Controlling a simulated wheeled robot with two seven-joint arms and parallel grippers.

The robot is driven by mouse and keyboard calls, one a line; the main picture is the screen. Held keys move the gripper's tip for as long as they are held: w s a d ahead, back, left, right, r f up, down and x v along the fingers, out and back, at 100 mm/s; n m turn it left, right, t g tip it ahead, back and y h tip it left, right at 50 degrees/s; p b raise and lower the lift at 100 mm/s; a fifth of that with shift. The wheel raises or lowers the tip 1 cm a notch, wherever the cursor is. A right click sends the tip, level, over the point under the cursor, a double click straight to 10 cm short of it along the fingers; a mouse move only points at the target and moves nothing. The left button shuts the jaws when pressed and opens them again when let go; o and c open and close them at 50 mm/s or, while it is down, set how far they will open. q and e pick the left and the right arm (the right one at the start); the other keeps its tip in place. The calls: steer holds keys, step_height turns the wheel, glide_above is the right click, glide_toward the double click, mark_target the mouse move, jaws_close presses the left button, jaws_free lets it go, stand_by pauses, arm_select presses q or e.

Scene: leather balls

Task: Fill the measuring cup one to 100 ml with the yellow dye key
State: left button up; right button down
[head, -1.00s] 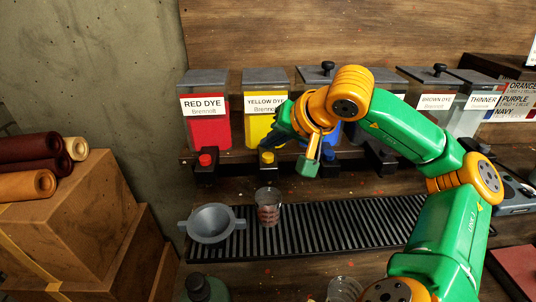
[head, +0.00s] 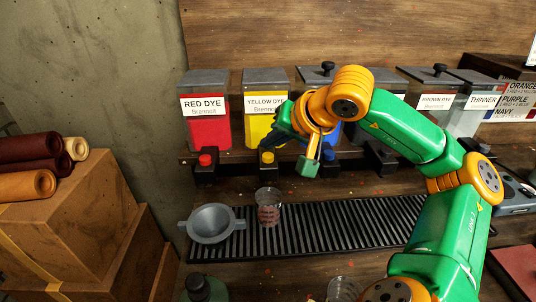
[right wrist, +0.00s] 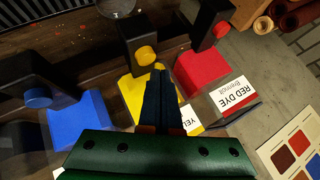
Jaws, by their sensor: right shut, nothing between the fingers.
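The yellow dye container (head: 258,131) stands in the back row, with its yellow key (head: 267,157) on the black tap below. The key also shows in the right wrist view (right wrist: 145,56). A clear measuring cup (head: 268,209) with reddish markings stands upright on the ribbed grate below this tap. I see no yellow liquid in it. My right gripper (head: 275,137) is in front of the yellow container, just above the key. Its dark blue fingers (right wrist: 159,84) are shut and empty, tips close to the key; I cannot tell whether they touch it. My left gripper is not in view.
A grey funnel-like bowl (head: 211,224) sits left of the cup on the black grate (head: 345,222). The red dye container (head: 206,131) is on the left, a blue one (right wrist: 77,119) on the other side. Another clear cup (head: 342,290) is at the front. Boxes (head: 75,215) stand left.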

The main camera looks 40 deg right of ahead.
mark_target(271, 158)
steer(key=shift+f+b, duration=0.4)
steer(key=shift+f+b, duration=0.55)
stand_by(0.6)
stand_by(2.2)
steer(key=shift+r+p, duration=0.95)
steer(key=shift+p, duration=0.05)
step_height(271, 158, up, 5)
steer(key=p, duration=0.5)
steer(key=shift+r, duration=0.15)
